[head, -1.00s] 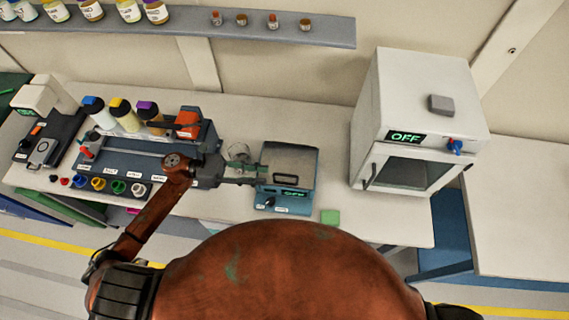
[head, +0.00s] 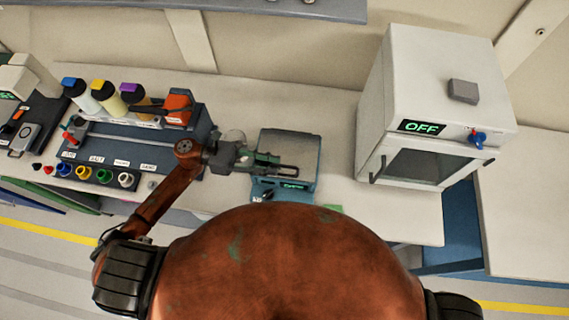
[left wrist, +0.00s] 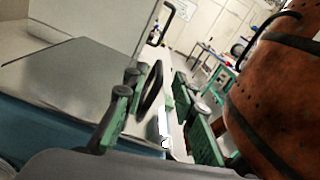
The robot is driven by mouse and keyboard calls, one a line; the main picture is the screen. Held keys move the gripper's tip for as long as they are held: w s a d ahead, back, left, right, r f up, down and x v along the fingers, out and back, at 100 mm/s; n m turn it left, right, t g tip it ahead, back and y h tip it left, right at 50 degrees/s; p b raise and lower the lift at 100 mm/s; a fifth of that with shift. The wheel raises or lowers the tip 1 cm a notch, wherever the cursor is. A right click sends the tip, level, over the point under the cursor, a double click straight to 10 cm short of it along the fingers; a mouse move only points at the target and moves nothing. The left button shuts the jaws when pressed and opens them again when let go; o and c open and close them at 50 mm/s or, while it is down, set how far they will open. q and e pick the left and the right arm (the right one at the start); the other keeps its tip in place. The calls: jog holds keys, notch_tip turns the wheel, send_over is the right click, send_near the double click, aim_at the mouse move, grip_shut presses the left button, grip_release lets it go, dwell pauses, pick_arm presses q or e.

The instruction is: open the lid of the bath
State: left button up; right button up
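The bath (head: 308,187) is a teal box with a green display on its front. Its grey lid (head: 290,143) appears to lie flat on top, and fills the left of the left wrist view (left wrist: 70,75). A dark loop handle (left wrist: 151,88) shows near the lid's edge in the left wrist view. My left gripper (head: 268,162) reaches in from the left over the front part of the lid. In the left wrist view its green fingers (left wrist: 160,120) are apart, with the handle showing between them. Whether they touch it I cannot tell. My right gripper is not in view.
A white oven (head: 440,90) marked OFF stands to the right on the bench. To the left are bottles (head: 108,98) and a rack of coloured rings (head: 85,172). A shelf (head: 230,8) runs along the wall. Bare bench lies between bath and oven.

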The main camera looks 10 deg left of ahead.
pick_arm(q)
jog(key=shift+d+p, duration=0.35)
jog(key=shift+d, duration=1.95)
grip_shut()
